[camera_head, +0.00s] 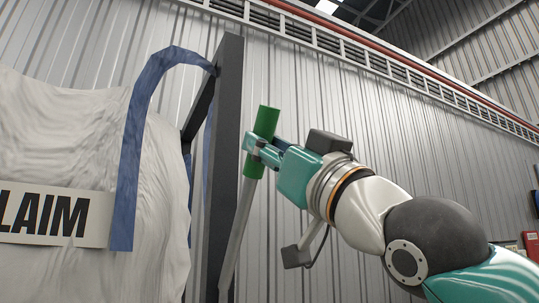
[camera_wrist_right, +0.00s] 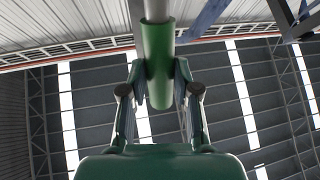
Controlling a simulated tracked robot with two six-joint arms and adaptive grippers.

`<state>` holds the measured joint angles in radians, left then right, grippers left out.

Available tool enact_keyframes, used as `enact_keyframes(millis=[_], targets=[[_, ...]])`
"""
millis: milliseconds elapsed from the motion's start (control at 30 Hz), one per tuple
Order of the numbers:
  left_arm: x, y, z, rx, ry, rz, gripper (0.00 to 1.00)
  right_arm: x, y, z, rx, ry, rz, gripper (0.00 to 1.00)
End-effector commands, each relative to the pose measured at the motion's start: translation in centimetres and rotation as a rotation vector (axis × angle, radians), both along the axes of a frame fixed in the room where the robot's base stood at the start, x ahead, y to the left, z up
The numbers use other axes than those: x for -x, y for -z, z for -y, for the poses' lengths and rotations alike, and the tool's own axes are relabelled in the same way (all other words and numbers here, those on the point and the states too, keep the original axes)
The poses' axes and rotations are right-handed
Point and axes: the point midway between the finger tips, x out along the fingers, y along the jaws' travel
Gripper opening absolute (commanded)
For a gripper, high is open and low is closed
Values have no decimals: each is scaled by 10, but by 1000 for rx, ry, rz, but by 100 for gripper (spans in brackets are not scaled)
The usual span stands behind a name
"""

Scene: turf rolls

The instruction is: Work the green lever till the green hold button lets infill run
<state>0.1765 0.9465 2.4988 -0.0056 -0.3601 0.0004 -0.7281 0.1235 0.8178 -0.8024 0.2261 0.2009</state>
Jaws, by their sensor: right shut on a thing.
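The green lever's grip (camera_head: 266,123) tops a grey metal rod (camera_head: 238,237), which leans slightly right beside a dark upright post. My right gripper (camera_head: 255,146) is shut on this green grip. In the right wrist view the green grip (camera_wrist_right: 158,62) stands between the two fingers of my right gripper (camera_wrist_right: 159,85), with the grey rod running up out of frame. The lever's base is out of view. No green hold button shows in either view. My left gripper is not in view.
A large white bulk bag (camera_head: 150,215) with a blue strap (camera_head: 135,140) and a printed label hangs at left, by a dark post (camera_head: 225,150). A corrugated metal wall stands behind. Red boxes (camera_head: 531,243) show at the right edge.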

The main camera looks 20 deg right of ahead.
Motion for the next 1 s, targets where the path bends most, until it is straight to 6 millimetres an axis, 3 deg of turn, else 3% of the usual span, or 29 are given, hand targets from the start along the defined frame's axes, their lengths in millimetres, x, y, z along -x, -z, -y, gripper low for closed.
enact_keyframes(millis=[200, 233, 367, 1000], targets=[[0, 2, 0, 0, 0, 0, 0, -3, 6, -3, 8, -2, -16, 0], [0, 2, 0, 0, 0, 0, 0, -3, 6, -3, 8, -2, -16, 36], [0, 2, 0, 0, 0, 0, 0, -3, 5, -3, 7, -1, -13, 56], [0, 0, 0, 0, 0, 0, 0, 8, 9, 4, 1, 4, -9, 56]])
